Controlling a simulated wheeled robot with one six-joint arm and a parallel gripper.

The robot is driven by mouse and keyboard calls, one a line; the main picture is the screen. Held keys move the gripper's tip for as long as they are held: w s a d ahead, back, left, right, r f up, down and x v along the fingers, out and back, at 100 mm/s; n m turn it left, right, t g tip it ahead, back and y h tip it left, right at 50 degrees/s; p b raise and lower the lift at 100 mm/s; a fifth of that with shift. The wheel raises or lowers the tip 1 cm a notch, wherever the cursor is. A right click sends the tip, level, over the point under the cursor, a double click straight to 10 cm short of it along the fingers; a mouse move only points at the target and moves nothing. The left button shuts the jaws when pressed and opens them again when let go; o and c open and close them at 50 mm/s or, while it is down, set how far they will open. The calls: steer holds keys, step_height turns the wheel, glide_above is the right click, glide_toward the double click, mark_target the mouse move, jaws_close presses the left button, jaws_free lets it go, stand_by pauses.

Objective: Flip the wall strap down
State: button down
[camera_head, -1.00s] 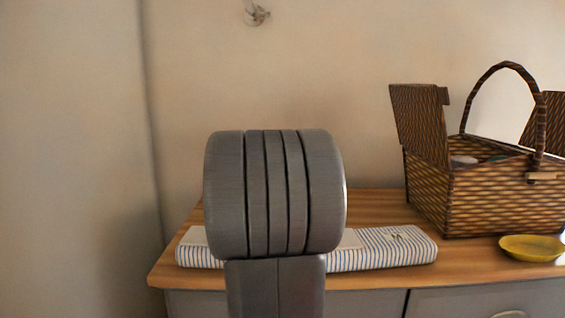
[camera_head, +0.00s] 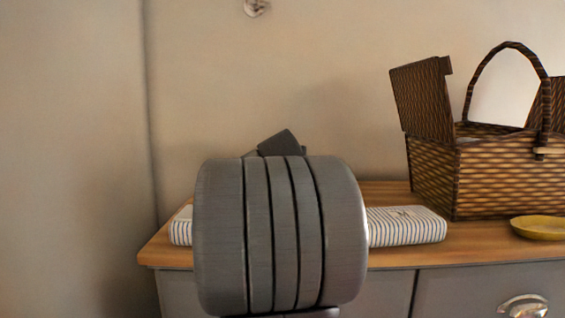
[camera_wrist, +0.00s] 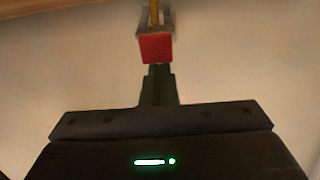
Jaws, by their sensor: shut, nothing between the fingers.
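In the wrist view, a red block-like end (camera_wrist: 155,48) sits at top centre, with a grey bracket (camera_wrist: 169,22) around it and a narrow tan strip above it. It looks like part of the wall strap, but I cannot be sure. My gripper (camera_wrist: 158,70) is shut and empty, its tips just below the red end in the picture; I cannot tell whether they touch. In the head view, my arm hides the gripper, and I cannot make out the strap. A small metal fixture (camera_head: 256,7) is on the wall at the top edge.
A wooden-topped dresser (camera_head: 390,257) stands against the wall. On it are a striped folded cloth (camera_head: 407,226), a wicker basket (camera_head: 500,175) with raised lids and handle, and a yellow dish (camera_head: 540,228). The wall above the dresser is mostly bare left of the basket.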

steer(key=shift+s+f+b, duration=0.3)
steer(key=shift+f+b, duration=0.25)
steer(key=shift+b, duration=0.1)
steer(key=shift+s+f+b, duration=0.25)
steer(key=shift+f+b, duration=0.25)
steer(key=shift+b, duration=0.15)
step_height(320, 180, up, 10)
steer(key=p, duration=0.2)
step_height(320, 180, down, 10)
steer(key=shift+f+b, duration=0.1)
steer(key=shift+b, duration=0.95)
